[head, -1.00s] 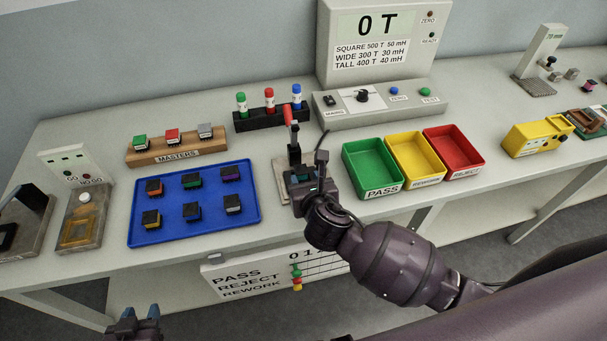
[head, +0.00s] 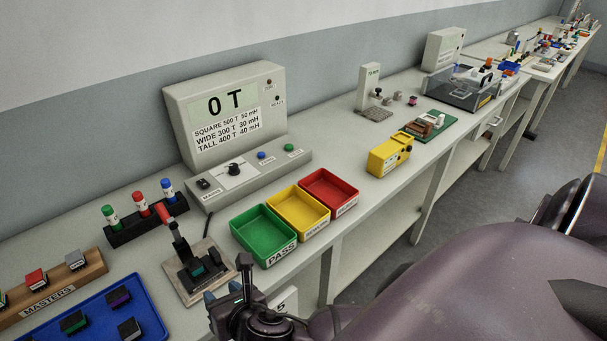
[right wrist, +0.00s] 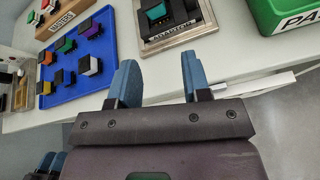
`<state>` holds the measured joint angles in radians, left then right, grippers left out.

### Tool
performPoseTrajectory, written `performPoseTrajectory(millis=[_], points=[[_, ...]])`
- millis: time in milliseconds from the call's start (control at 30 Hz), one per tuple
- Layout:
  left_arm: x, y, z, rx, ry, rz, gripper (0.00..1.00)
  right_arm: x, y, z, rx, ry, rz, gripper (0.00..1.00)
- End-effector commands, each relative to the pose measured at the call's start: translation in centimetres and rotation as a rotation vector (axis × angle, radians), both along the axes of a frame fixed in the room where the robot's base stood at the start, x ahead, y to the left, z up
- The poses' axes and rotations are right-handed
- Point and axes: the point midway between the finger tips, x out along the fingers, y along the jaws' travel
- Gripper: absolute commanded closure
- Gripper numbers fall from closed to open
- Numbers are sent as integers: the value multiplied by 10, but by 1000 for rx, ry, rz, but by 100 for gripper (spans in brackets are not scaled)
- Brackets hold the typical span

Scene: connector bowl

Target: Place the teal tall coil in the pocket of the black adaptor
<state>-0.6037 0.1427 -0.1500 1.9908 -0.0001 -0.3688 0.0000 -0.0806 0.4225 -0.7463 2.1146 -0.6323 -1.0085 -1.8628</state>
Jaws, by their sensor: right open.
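The teal coil (right wrist: 156,12) sits in the black adaptor (right wrist: 173,18), on a plate marked ADAPTOR. In the head view, the teal coil (head: 198,271) shows small among the adaptor's black parts, below a red-handled lever (head: 170,215). How deep it sits in the pocket I cannot tell. My right gripper (right wrist: 158,75) is open and empty, apart from the adaptor at the bench's front edge. In the head view, my right gripper (head: 226,292) is just in front of the adaptor plate. My left gripper (right wrist: 45,163) shows partly at the lower left of the right wrist view.
Green (head: 264,236), yellow (head: 299,214) and red (head: 329,192) bins stand right of the adaptor. A blue tray (head: 150,318) with several coils lies to its left. The meter console (head: 228,115) stands behind. Free bench lies between the red bin and the yellow device (head: 389,155).

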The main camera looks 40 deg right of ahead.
Motion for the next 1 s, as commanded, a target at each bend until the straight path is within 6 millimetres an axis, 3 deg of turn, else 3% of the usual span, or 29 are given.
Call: performPoseTrajectory(millis=[367, 700, 900, 1000], points=[[-1, 0, 0, 0, 2, 0, 57, -22, -40, -53, 994, 162, -481, 56], [1, 0, 1, 0, -3, -2, 57, -61, -101, -93, 1884, 156, -1014, 56], [3, 0, 2, 0, -6, -2, 57, -87, -136, -107, 2283, 78, -1241, 56], [3, -1, 2, 0, -6, -2, 57, -95, -146, -110, 2393, 47, -1297, 56]])
